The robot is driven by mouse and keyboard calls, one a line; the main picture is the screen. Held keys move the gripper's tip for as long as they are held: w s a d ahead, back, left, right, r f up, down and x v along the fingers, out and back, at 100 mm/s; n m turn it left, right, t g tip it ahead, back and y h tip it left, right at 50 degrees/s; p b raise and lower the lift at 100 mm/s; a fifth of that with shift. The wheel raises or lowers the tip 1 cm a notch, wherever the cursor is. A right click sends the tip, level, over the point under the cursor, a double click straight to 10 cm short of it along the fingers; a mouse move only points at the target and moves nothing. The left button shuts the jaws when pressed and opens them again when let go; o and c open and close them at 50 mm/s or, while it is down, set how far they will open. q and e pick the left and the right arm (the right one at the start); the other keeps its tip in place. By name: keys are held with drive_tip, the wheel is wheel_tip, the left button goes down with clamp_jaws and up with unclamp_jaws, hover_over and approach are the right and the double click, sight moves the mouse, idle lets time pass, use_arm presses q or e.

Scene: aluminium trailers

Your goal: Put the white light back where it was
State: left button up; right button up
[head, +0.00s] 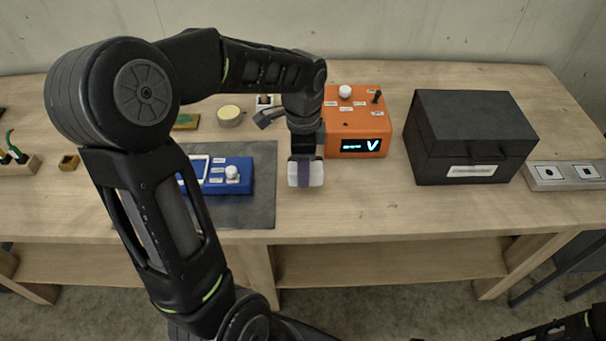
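My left gripper (305,172) hangs from an arm that arches over the table, pointing down near the front edge. A small white block, apparently the white light (293,174), shows on both sides of its purplish-grey finger, so the gripper looks shut on it. It is right of the dark mat (258,208) and in front of the orange box (360,120). The far finger is hidden. My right gripper is out of view; only a dark piece of my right arm shows at the bottom right corner.
A blue box (238,183) with a white knob lies on the mat. A black case (470,135) and a grey panel (566,174) stand right.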

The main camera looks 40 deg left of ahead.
use_arm(q)
drive_tip(key=shift+f, duration=1.85)
drive_tip(key=shift+f, duration=0.2)
drive_tip(key=o, duration=1.5)
drive_tip(key=shift+r, duration=0.15)
wheel_tip(320, 180, up, 12)
drive_tip(key=shift+r, duration=0.1)
